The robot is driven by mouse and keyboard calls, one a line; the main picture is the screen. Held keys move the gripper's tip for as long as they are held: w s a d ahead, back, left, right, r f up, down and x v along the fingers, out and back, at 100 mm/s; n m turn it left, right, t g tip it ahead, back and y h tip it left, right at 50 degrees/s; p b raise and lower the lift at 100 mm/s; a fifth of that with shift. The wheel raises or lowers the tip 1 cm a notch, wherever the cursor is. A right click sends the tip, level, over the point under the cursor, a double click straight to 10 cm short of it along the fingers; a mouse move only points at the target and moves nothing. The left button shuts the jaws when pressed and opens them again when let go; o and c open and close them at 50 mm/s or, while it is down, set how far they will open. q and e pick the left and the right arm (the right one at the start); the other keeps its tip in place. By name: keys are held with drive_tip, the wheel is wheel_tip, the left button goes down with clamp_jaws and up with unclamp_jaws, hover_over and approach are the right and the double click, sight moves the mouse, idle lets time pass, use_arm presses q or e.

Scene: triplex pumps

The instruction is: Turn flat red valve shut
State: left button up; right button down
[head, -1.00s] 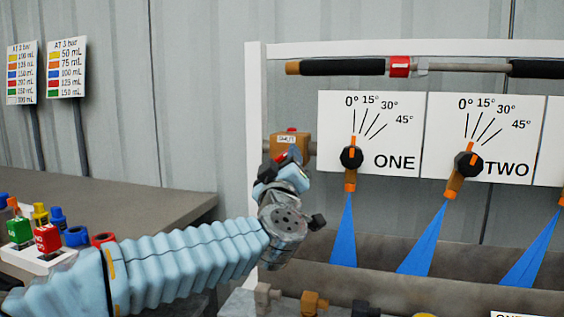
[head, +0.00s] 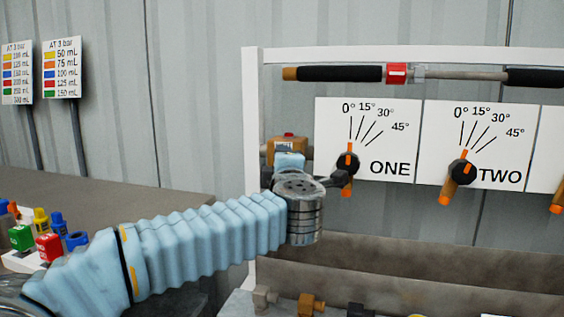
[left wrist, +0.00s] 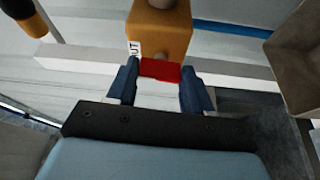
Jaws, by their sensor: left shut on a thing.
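The flat red valve (left wrist: 160,70) is a small red tab on an orange-brown block (left wrist: 161,27) with a white label. In the head view the block (head: 270,150) sits on the white frame's left post, and a bit of red shows on its top. My left gripper (left wrist: 160,86) has its two dark blue fingers on either side of the red tab, shut on it. In the head view my left gripper (head: 290,160) is at the block's front, and its fingers are largely hidden. My right gripper is not in view.
Panels ONE (head: 367,140) and TWO (head: 477,145) with black-and-orange knobs are right of the gripper, the nearer knob close to my wrist. A white frame rail (head: 400,53) runs above. A grey table (head: 120,195) with coloured parts is at left.

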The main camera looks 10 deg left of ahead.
use_arm(q)
drive_tip(key=shift+n+g, duration=0.3)
drive_tip(key=shift+n, duration=0.4)
drive_tip(key=o, duration=1)
drive_tip(key=shift+o, duration=0.2)
drive_tip(key=b+v, duration=0.1)
drive_tip(key=v, duration=1.2)
drive_tip(key=shift+s, duration=0.35)
drive_tip(key=shift+d+f, duration=0.1)
drive_tip(key=shift+d, duration=0.05)
